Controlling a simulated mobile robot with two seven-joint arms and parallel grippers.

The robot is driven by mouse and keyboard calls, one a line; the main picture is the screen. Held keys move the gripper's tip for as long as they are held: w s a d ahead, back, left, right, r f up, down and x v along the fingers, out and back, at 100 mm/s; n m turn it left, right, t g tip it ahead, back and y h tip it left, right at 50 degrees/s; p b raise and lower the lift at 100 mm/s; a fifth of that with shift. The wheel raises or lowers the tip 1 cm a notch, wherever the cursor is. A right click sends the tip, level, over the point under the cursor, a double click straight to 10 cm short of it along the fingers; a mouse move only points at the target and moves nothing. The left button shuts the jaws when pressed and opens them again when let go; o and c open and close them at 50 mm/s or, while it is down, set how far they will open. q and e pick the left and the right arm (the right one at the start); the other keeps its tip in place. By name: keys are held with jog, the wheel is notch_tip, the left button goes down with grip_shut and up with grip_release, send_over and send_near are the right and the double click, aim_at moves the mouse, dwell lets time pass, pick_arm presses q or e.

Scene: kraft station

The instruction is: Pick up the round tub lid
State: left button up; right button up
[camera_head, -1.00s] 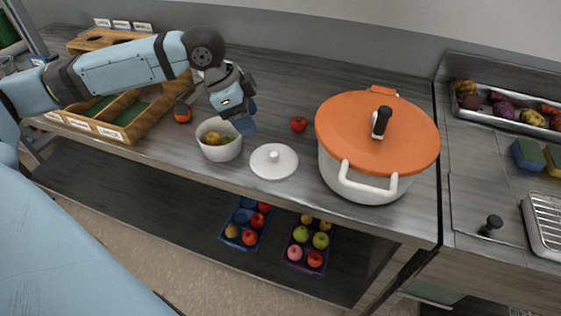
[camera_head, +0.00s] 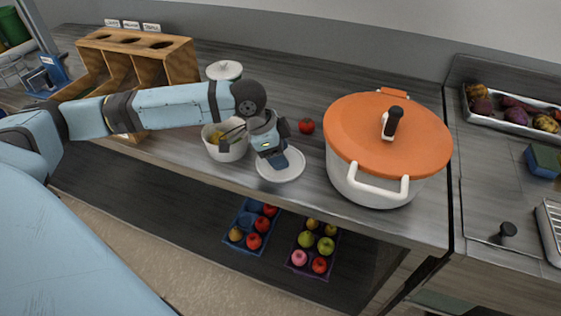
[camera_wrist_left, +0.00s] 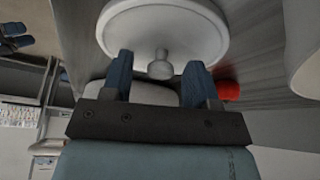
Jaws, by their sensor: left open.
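The round tub lid (camera_head: 294,172) is a flat white disc with a small knob, lying on the grey counter between the white tub and the big pot. It also shows in the left wrist view (camera_wrist_left: 170,22), with its knob (camera_wrist_left: 160,67) between the lines of my two blue fingers. My left gripper (camera_head: 279,161) is open, over the lid, and hides its knob in the head view. I cannot tell whether the fingers touch the knob. The white tub (camera_head: 226,153) stands open just left of the lid, with food inside. My right gripper is not in view.
A big white pot (camera_head: 362,187) with an orange lid (camera_head: 358,135) stands close on the right. A red tomato (camera_head: 306,126) lies behind the lid. A lidded white container (camera_head: 224,70) and a wooden rack (camera_head: 150,58) stand at the back left. The counter's front edge is near.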

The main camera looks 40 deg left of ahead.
pick_arm(q)
jog(key=shift+c, duration=0.2)
jog(key=c, duration=0.7)
jog(key=shift+c, duration=1.1)
